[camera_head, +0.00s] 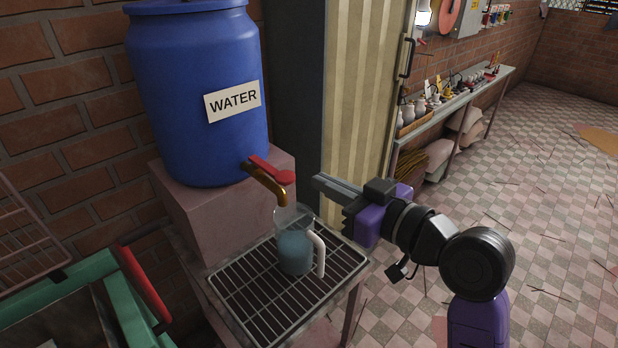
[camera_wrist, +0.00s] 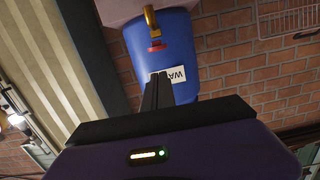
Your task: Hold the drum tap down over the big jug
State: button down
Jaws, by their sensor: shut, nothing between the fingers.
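The blue water drum (camera_head: 195,100) stands on a pinkish block, with a brass tap (camera_head: 268,183) and red lever (camera_head: 272,171) low on its front. The big clear jug (camera_head: 294,245) with a white handle stands upright on the rack under the spout and holds bluish water. Whether water is running from the spout is unclear. My gripper (camera_head: 318,182) is shut and empty, to the right of the tap and apart from it. In the wrist view its fingers (camera_wrist: 159,76) point toward the upside-down drum (camera_wrist: 187,50), with the red lever (camera_wrist: 157,46) beyond the tips. The jug is not visible there.
The wire rack (camera_head: 245,305) under the jug is otherwise bare. A green-framed bin with a red handle (camera_head: 145,283) is at the lower left. A ribbed cream panel (camera_head: 360,85) rises behind my gripper. A long bench (camera_head: 460,100) with small pots runs along the back wall.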

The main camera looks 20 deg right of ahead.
jog(key=v, duration=0.3)
dwell(0.5)
jog(key=d+r+m+t+h, duration=0.3)
jog(key=d, duration=0.1)
jog(key=s+d+f+m+h, duration=0.2)
jog(key=s+f+m+h, duration=0.1)
jog(key=s+f+h, duration=0.3)
jog(key=s+a+f+n+g+y, duration=0.1)
jog(key=s+a+f, duration=0.2)
jog(key=s, duration=0.6)
jog(key=s+a+f+g+y, duration=0.1)
jog(key=s+a+f, duration=0.2)
jog(key=s+f, duration=0.4)
jog(key=s+a+f+n+g+y, duration=0.1)
jog(key=s+a+f+g, duration=0.1)
jog(key=s+f, duration=0.4)
jog(key=s+a, duration=0.1)
jog(key=s, duration=0.4)
jog(key=shift+n+y, duration=0.3)
jog(key=shift+y, duration=0.1)
jog(key=shift+a, duration=0.1)
